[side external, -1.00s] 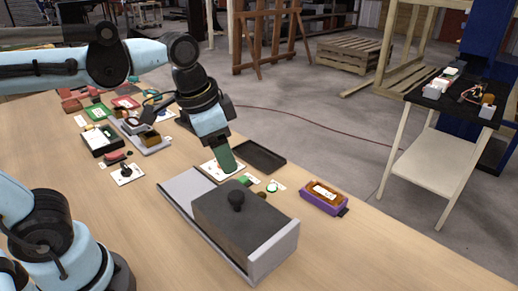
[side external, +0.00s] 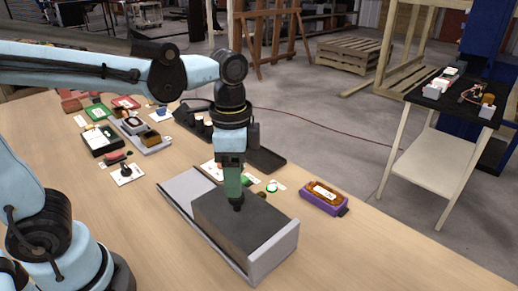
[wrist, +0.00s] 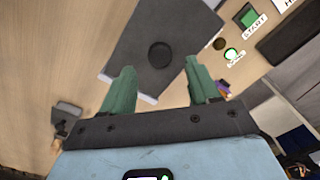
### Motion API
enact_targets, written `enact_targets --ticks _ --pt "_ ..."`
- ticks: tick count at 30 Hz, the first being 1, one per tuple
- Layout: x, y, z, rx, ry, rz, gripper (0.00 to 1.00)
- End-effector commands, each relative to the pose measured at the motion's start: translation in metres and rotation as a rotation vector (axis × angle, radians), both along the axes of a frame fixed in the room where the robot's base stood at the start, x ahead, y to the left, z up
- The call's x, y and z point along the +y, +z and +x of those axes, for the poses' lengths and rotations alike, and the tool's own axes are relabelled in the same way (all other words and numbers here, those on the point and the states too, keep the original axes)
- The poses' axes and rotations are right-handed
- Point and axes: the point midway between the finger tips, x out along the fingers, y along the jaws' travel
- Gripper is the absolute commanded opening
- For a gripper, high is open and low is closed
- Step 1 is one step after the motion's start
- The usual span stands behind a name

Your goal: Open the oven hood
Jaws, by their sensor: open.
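The oven hood (side external: 262,226) is a dark grey box lying on a light grey metal base (side external: 185,188) with an upright end plate. The hood's top also shows in the wrist view (wrist: 165,25), with its round black knob (wrist: 160,55). In the side external view the knob (side external: 238,207) is partly hidden by my gripper (side external: 234,195), which points down right at it. In the wrist view my gripper (wrist: 160,66) has its two green fingers spread apart, with the knob between and just beyond their tips. I cannot tell whether the fingers touch it.
A purple box with a brown top (side external: 325,198) and a green button (side external: 272,186) lie beside the base. A black tray (side external: 266,161) is behind my gripper. Several small parts and trays lie at the far left. The near tabletop is clear.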

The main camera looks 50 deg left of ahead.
Motion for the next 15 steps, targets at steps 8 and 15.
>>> enact_targets --ticks 8,15 --pt "0.0 -0.033 0.001 -0.001 0.001 0.001 0.61" --pt "0.0 -0.043 0.0 -0.001 0.001 0.001 0.61"
